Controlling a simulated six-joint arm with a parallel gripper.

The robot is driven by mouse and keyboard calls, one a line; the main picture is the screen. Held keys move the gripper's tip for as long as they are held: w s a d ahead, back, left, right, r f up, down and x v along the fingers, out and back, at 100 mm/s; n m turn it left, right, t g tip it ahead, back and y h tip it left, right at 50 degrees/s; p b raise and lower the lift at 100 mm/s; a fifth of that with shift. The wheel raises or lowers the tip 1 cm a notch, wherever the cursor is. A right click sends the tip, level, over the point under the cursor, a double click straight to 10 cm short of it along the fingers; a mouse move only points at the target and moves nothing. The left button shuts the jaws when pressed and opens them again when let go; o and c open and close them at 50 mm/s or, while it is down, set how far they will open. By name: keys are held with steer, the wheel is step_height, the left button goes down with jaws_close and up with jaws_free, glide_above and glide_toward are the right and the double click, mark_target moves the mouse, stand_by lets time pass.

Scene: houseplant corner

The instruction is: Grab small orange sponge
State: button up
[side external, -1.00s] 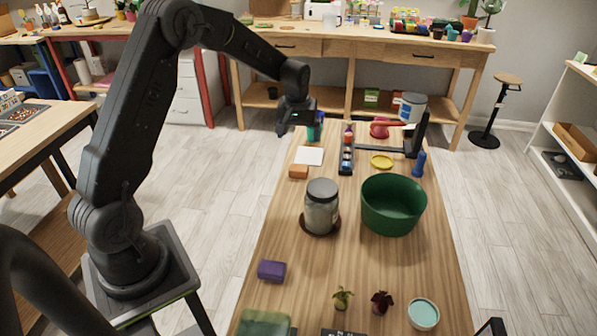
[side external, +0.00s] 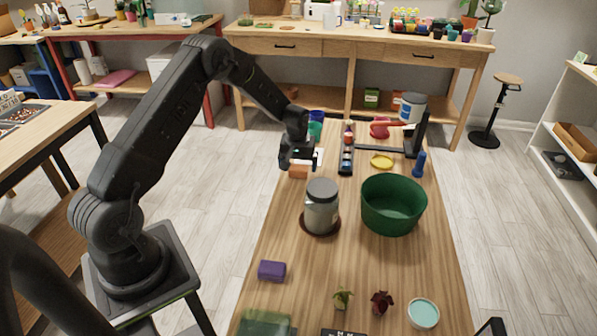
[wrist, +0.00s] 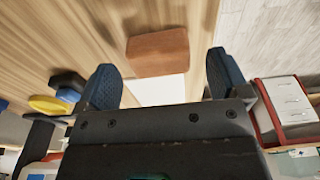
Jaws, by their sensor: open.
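The small orange sponge (side external: 298,172) lies on the wooden table near its left edge, toward the far end. In the side view my gripper (side external: 303,163) is just above and behind it and hides part of it. In the wrist view the sponge (wrist: 158,52) shows whole as a brownish orange block, beyond and between my two blue-padded fingertips (wrist: 164,82). The fingers are spread wide with nothing between them. The sponge looks apart from both fingers.
A white sheet (wrist: 158,90) lies beside the sponge. A lidded jar (side external: 321,207) stands on a brown saucer nearer the camera, with a green bowl (side external: 392,205) to its right. Bare table surrounds the purple block (side external: 271,270).

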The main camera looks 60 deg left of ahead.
step_height(320, 180, down, 2)
steer(key=shift+w, duration=0.1)
steer(key=c, duration=1)
steer(key=shift+r, duration=0.15)
